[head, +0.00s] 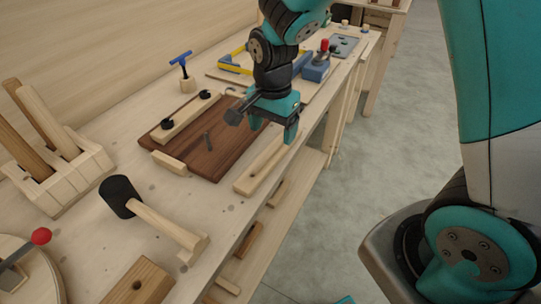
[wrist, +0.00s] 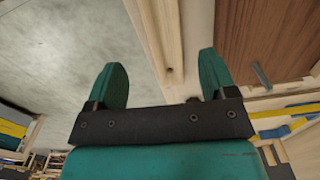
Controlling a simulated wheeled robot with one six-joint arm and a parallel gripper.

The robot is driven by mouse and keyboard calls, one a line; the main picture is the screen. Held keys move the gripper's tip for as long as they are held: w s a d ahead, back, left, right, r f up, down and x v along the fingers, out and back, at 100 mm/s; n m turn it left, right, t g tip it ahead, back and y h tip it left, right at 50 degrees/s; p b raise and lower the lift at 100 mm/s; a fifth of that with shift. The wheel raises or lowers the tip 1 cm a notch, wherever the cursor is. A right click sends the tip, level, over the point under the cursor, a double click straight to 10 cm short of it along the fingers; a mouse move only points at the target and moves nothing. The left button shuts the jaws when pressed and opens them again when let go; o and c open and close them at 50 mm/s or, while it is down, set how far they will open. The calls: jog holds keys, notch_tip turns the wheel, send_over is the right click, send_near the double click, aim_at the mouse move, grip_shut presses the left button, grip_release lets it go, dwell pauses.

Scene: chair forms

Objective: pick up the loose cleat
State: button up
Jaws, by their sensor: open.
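A long pale wooden strip, which looks like the loose cleat (head: 262,164), lies on the bench beside the dark board, near the bench's front edge. My gripper (head: 273,128) is open and empty, pointing down above the strip's far end. In the wrist view the strip (wrist: 158,35) runs between the two spread fingers (wrist: 162,66), with a small hole near its end. I see no contact between fingers and strip. Another pale strip (head: 185,118) lies on the dark board (head: 222,150) under two black knobs.
A blue-handled tool (head: 182,62) and a yellow-blue frame (head: 237,62) are farther back. Open floor lies beyond the front edge.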

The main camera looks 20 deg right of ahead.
aim_at(271, 154)
jog(key=f, duration=0.4)
jog(key=f+p, duration=0.1)
jog(key=f, duration=0.2)
jog(key=shift+w+a+f, duration=0.15)
jog(key=shift+a+f, duration=0.05)
jog(key=shift+f, duration=0.15)
jog(key=shift+c, duration=0.3)
jog(key=c, duration=1)
